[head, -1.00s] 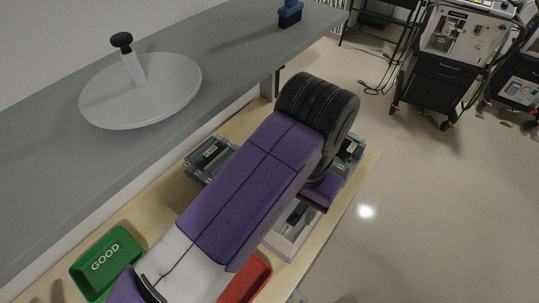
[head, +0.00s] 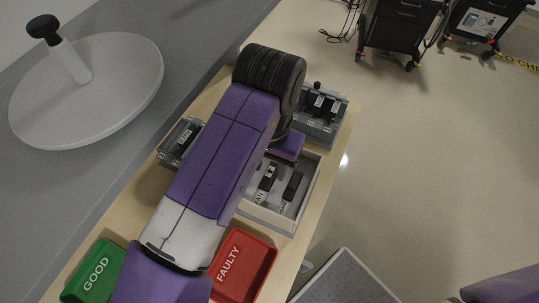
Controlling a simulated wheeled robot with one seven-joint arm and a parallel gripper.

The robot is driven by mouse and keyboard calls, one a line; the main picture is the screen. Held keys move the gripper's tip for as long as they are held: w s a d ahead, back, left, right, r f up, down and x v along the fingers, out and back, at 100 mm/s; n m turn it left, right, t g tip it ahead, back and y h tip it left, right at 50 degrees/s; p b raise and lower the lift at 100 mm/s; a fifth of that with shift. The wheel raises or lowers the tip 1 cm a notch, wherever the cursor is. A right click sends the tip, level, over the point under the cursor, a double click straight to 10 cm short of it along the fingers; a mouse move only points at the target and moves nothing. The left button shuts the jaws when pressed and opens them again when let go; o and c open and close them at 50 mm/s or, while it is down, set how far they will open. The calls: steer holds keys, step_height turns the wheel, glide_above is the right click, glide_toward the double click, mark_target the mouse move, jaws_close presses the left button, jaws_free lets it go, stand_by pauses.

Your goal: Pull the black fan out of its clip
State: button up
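A pale box (head: 268,218) on the wooden bench holds two black parts. The left black part (head: 268,177) has a white label, and lettering beside it seems to read "FAN". The right black part (head: 291,187) lies next to it, also beside small lettering. I cannot make out a clip at either. My gripper (head: 287,147) shows only as a purple piece at the box's far edge, below the black arm joint. Its fingers are hidden, so I cannot see whether it is open or touches anything.
A grey box (head: 340,118) with black parts stands behind, and another box (head: 167,152) with a labelled black part stands left. A green GOOD tray (head: 83,290) and a red FAULTY tray (head: 262,262) are in front. A round grey disc (head: 120,95) sits on the counter.

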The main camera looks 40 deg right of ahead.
steer(key=shift+f, duration=0.55)
jaws_close()
steer(key=c, duration=0.8)
jaws_free()
jaws_close()
steer(key=shift+r, duration=0.15)
steer(key=shift+r+p, duration=2.75)
steer(key=shift+p, duration=1.45)
steer(key=shift+r, duration=1.15)
